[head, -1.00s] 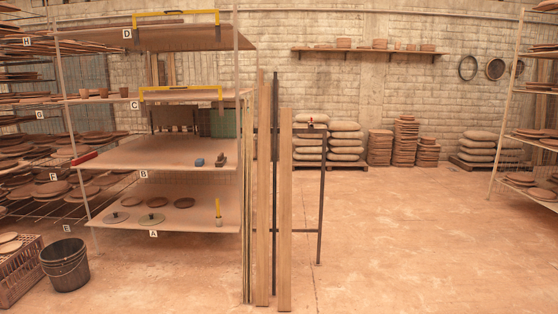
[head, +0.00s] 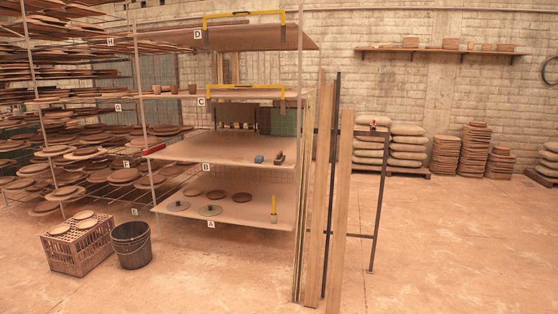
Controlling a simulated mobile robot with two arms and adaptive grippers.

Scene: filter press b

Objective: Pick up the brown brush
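A small dark brown object (head: 280,158), which looks like the brown brush, lies on the shelf marked B (head: 225,149), near its right end. It is too small to make out bristles or handle. A small blue-grey object (head: 259,159) lies just left of it, slightly apart. Neither of my grippers is in view.
Tall wooden planks (head: 340,215) and a dark metal frame (head: 376,205) stand right of the rack. A black bucket (head: 131,246) and a crate (head: 78,246) stand front left. Open floor lies in front.

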